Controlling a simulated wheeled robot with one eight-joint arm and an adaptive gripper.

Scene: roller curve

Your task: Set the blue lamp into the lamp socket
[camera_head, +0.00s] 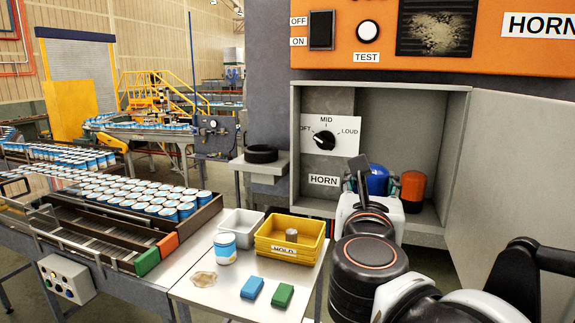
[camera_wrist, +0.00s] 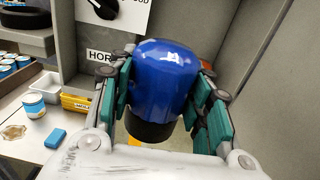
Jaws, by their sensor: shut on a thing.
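The blue lamp (camera_wrist: 165,75) has a domed blue body and a black base. My gripper (camera_wrist: 162,95) is shut on it, with a finger pad on each side of the body. In the head view the blue lamp (camera_head: 377,181) shows in front of the open grey cabinet, left of an orange lamp (camera_head: 413,187), partly hidden by my gripper and arm. A black ring (camera_head: 261,154) lies on a small side shelf left of the cabinet; I cannot tell whether it is the lamp socket. Nothing else in view is clearly a socket.
The cabinet (camera_head: 452,240) has its door (camera_head: 510,170) open to the right. A HORN dial panel (camera_head: 330,135) is at its left. The table below holds a yellow HOLD bin (camera_head: 278,249), a grey bin (camera_head: 241,222), a can (camera_head: 225,248) and blue (camera_head: 252,288) and green (camera_head: 283,295) blocks.

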